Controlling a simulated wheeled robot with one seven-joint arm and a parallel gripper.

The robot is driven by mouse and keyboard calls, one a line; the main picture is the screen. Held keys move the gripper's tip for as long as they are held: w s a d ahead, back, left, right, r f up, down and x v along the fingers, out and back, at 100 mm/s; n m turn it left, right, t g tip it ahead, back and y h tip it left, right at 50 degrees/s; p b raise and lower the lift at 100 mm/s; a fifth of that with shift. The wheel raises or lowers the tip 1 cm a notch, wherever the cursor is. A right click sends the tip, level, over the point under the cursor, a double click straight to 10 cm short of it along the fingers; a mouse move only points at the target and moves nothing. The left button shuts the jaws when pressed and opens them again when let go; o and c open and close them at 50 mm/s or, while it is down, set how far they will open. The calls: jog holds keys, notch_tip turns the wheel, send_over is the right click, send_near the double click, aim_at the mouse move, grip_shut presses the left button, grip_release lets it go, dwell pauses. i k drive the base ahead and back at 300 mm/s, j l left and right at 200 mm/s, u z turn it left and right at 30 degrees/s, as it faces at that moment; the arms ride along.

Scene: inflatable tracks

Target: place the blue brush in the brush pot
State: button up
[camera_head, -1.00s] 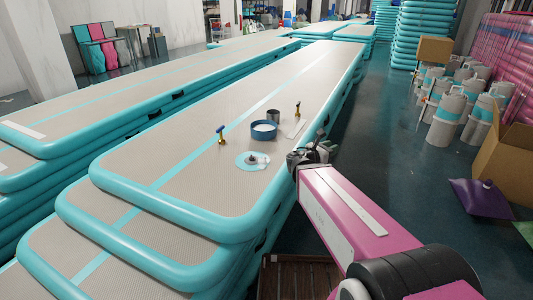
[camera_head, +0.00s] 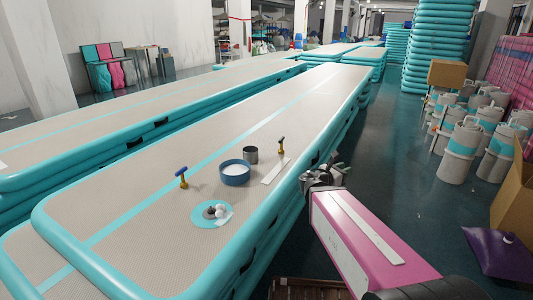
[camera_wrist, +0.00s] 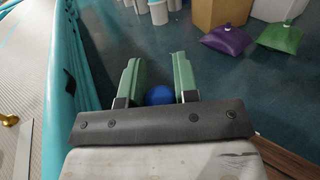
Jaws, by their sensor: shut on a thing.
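My gripper (camera_head: 335,168) hangs beyond the right edge of the near track, over the floor side, to the right of the pots. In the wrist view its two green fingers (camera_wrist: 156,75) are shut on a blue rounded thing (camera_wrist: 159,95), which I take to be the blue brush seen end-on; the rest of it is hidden. A grey metal pot (camera_head: 250,156), likely the brush pot, stands upright on the track. It is behind a wider blue tub (camera_head: 235,179) with pale contents and apart from my gripper.
On the track stand a blue-topped brass tool (camera_head: 181,178) and a dark-topped one (camera_head: 281,148), with a white strip (camera_head: 274,172) and a teal disc (camera_head: 200,220) bearing small items. Grey-white canisters (camera_head: 459,150), a cardboard box (camera_head: 515,190) and a purple bag (camera_head: 495,257) are right.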

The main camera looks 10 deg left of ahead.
aim_at(251, 159)
jog(key=i+l+u, duration=0.1)
jog(key=i+l, duration=0.25)
jog(key=i+l+u, duration=0.1)
jog(key=i+l, duration=0.25)
jog(key=l, duration=0.2)
jog(key=i+l+u, duration=0.1)
jog(key=i+l, duration=0.25)
jog(key=i+l+u, duration=0.1)
jog(key=u, duration=0.3)
jog(key=i+l+u, duration=0.1)
jog(key=u, duration=0.35)
jog(key=i+l+u, duration=0.1)
jog(key=u, duration=0.3)
jog(key=i+l, duration=0.1)
jog(key=l, duration=0.15)
